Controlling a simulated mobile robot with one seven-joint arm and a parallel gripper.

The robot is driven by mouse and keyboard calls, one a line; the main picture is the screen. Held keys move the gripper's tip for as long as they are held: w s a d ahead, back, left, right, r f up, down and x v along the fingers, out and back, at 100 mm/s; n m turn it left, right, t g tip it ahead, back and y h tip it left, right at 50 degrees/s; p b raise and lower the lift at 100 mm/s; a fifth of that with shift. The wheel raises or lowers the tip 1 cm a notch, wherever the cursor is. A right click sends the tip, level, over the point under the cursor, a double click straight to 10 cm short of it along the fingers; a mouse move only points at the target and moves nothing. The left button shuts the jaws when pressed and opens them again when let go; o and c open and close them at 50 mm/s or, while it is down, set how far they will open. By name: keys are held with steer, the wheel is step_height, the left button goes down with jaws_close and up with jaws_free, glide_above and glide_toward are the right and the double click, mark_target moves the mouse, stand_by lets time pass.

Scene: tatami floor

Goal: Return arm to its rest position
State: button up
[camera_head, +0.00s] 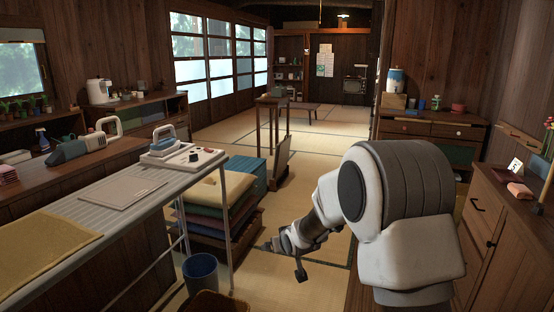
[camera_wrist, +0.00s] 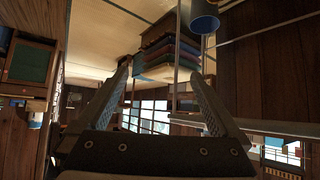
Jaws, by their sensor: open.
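My arm reaches forward and down from the lower right in the head view, past the right end of the ironing table (camera_head: 85,213). My gripper (camera_head: 281,262) hangs low above the tatami floor, to the right of the stack of folded cloths (camera_head: 225,207). In the wrist view, which looks upside down, the two fingers of my gripper (camera_wrist: 160,70) are spread apart with nothing between them. The cloth stack (camera_wrist: 168,48) shows beyond the fingertips.
A blue bin (camera_head: 201,272) stands under the table's right end; it also shows in the wrist view (camera_wrist: 203,17). A wooden cabinet (camera_head: 490,230) stands close on the right. A drawer unit (camera_head: 432,133) is behind my arm. Open tatami (camera_head: 320,150) lies beyond.

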steer(key=s+d+r+m+h, duration=0.1)
steer(key=s+d+r+h, duration=0.1)
steer(key=s+d+r, duration=0.6)
steer(key=s+d+r+m+g, duration=0.1)
steer(key=s+d+r, duration=0.15)
steer(key=s, duration=0.75)
steer(key=s+d+r+g, duration=0.1)
steer(key=s+r, duration=0.2)
steer(key=s, duration=0.8)
steer(key=s+d+r+m+g, duration=0.1)
steer(key=s+d+r+g, duration=0.15)
steer(key=s, duration=0.75)
step_height(320, 180, up, 28)
steer(key=r+p, duration=0.1)
steer(key=p, duration=2.8)
step_height(320, 180, down, 19)
steer(key=b, duration=1.8)
steer(key=shift+s+a+r+t+h, duration=0.25)
steer(key=shift+a+t+h, duration=0.1)
steer(key=shift+a, duration=0.1)
